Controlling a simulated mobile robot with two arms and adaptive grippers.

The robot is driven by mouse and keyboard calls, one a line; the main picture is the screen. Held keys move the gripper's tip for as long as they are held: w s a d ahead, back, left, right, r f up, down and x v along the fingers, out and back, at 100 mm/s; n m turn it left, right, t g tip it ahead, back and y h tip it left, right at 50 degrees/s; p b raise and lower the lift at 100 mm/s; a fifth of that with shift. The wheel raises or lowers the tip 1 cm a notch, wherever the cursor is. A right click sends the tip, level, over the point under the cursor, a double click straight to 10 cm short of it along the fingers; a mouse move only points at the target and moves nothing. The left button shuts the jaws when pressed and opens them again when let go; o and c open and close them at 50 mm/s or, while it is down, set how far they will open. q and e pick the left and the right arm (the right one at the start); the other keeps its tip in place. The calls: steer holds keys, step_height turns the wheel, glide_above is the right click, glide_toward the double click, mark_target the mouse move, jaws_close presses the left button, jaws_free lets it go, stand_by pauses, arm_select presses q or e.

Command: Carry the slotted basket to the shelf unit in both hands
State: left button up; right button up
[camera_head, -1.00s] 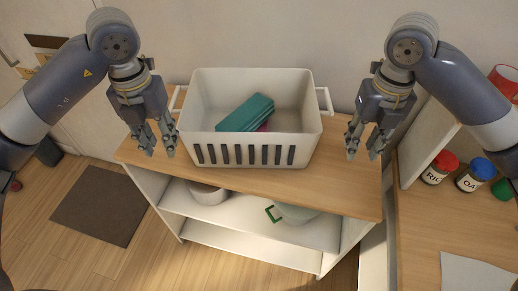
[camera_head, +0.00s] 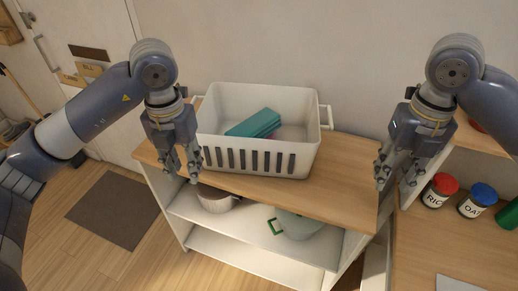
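The white slotted basket (camera_head: 308,108) stands upright on the wooden top of the shelf unit (camera_head: 340,190). It has dark slots in its front wall and a bar handle at each end. A teal folded thing (camera_head: 254,124) lies inside it. My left gripper (camera_head: 183,174) is open and empty, fingers down, in front of the basket's left end and partly covering it. Whether it touches the basket I cannot tell. My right gripper (camera_head: 393,182) is open and empty, to the right of the basket with a clear gap to the right handle (camera_head: 327,118).
A bowl (camera_head: 214,200) and a pale pot (camera_head: 298,224) with a green handle sit on the shelf below. Jars with red (camera_head: 440,190) and blue (camera_head: 478,200) lids stand on the counter at right. A dark mat (camera_head: 115,210) lies on the floor at left.

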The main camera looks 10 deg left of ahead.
step_height(320, 180, up, 8)
steer(key=shift+r, duration=0.15)
stand_by(0.3)
steer(key=shift+a, duration=0.1)
